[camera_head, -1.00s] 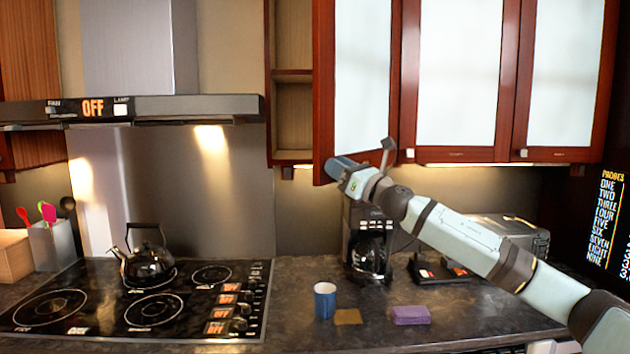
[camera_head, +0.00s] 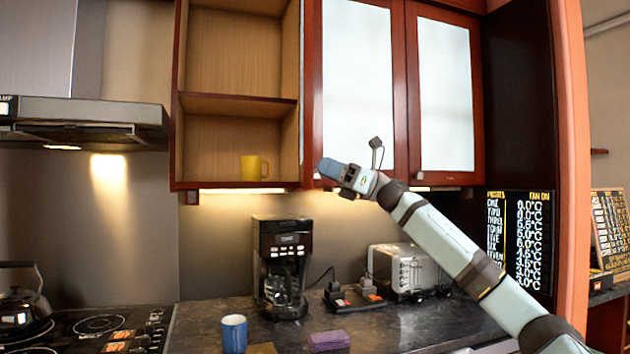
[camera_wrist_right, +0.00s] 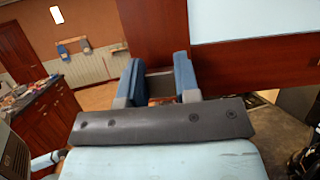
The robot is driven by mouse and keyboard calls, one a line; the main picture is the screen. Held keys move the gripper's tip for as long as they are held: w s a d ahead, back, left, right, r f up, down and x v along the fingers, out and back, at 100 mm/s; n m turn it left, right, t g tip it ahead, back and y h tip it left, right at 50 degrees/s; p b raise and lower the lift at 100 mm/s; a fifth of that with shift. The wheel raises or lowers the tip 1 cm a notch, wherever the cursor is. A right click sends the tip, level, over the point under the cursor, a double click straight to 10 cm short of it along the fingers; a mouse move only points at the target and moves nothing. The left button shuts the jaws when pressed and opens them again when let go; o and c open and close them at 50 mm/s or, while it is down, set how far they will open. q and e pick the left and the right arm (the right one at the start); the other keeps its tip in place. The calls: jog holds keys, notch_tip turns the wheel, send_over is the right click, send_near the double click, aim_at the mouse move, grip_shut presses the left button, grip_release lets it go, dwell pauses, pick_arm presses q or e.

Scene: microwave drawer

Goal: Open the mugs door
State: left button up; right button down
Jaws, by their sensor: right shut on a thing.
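In the right wrist view the blue fingers (camera_wrist_right: 157,75) stand on both sides of red wood; the exact grip point is partly hidden.
Below on the counter (camera_head: 400,328) stand a coffee maker (camera_head: 281,265), a toaster (camera_head: 408,268), a blue cup (camera_head: 233,333) and a purple block (camera_head: 329,341). A range hood (camera_head: 85,115) is at the left.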

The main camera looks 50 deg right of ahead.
pick_arm(q)
jog(key=shift+r, duration=0.2)
pick_arm(e)
jog(key=shift+s+d, duration=0.1)
jog(key=c, duration=0.8)
grip_release()
jog(key=shift+c, duration=0.2)
pick_arm(q)
jog(key=shift+f, duration=0.15)
jog(key=w+d+r+t+h+b, duration=0.1)
jog(key=r+b, duration=0.1)
jog(key=b, duration=0.2)
jog(key=w+d+r+t+h+b, duration=0.1)
jog(key=d+r+t+b, duration=0.1)
jog(key=b, duration=0.2)
jog(key=shift+w+d+b, duration=0.2)
jog(key=shift+b, duration=0.1)
pick_arm(e)
jog(key=v, duration=1.3)
jog(key=shift+s+d, duration=0.2)
jog(key=shift+d, duration=0.1)
